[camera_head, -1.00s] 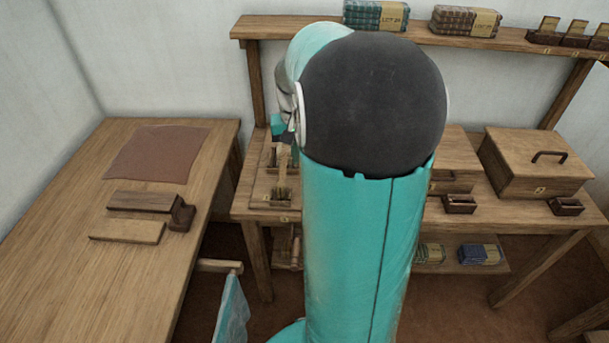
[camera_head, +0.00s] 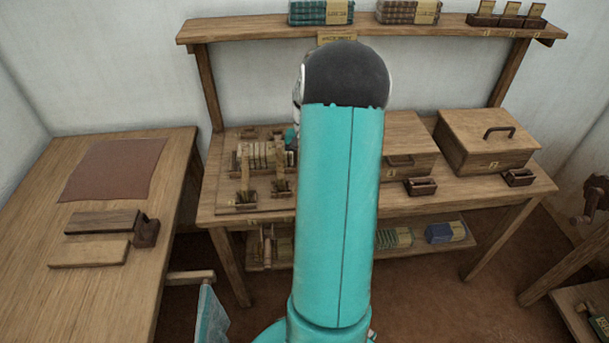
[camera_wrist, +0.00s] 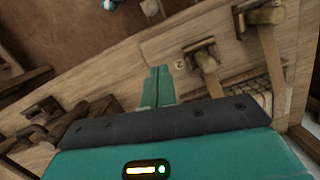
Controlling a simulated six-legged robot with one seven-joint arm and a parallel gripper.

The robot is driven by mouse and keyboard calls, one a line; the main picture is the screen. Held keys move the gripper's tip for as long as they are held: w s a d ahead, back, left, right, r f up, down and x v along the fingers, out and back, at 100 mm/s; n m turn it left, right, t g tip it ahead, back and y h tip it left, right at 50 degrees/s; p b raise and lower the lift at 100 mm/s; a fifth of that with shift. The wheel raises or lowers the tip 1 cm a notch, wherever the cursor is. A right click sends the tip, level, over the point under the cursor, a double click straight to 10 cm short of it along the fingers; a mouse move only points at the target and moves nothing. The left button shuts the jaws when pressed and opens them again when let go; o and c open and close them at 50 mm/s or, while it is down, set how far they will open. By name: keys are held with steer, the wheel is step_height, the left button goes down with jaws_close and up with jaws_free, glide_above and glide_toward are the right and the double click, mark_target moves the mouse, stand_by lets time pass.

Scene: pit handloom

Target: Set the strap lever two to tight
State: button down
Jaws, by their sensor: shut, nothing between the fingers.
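In the head view two strap levers stand at the front of a wooden board (camera_head: 224,203) on the back bench. The left lever (camera_head: 247,196) and the right lever (camera_head: 281,187) each have a pale strap behind, over a slatted stack (camera_head: 262,155). In the wrist view one lever (camera_wrist: 207,58) lies right of a small tag (camera_wrist: 179,65) that looks like a 2. The other lever (camera_wrist: 265,17) is farther right. My gripper (camera_wrist: 157,70) is shut and empty, left of the tagged lever and apart from it in the picture. My arm hides the gripper in the head view.
A lidded box (camera_head: 487,142) and small trays (camera_head: 420,187) stand on the bench's right side. A shelf (camera_head: 365,29) runs above. A table (camera_head: 120,280) at left holds a brown cloth (camera_head: 112,170) and wooden blocks (camera_head: 102,222).

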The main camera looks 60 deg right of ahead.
steer(key=f, duration=0.2)
steer(key=a+f, duration=0.1)
steer(key=f, duration=0.5)
steer(key=shift+s+a+f, duration=0.15)
steer(key=shift+s+a, duration=0.05)
steer(key=shift+s, duration=0.15)
steer(key=shift+s+a, duration=0.35)
steer(key=shift+a, duration=0.25)
steer(key=shift+s+a, duration=0.3)
steer(key=shift+a, duration=0.25)
steer(key=shift+s+a+f, duration=0.15)
steer(key=shift+s+a, duration=0.15)
steer(key=shift+a, duration=0.25)
steer(key=shift+s, duration=0.1)
steer(key=shift+s+a, duration=0.15)
steer(key=shift+a, duration=0.1)
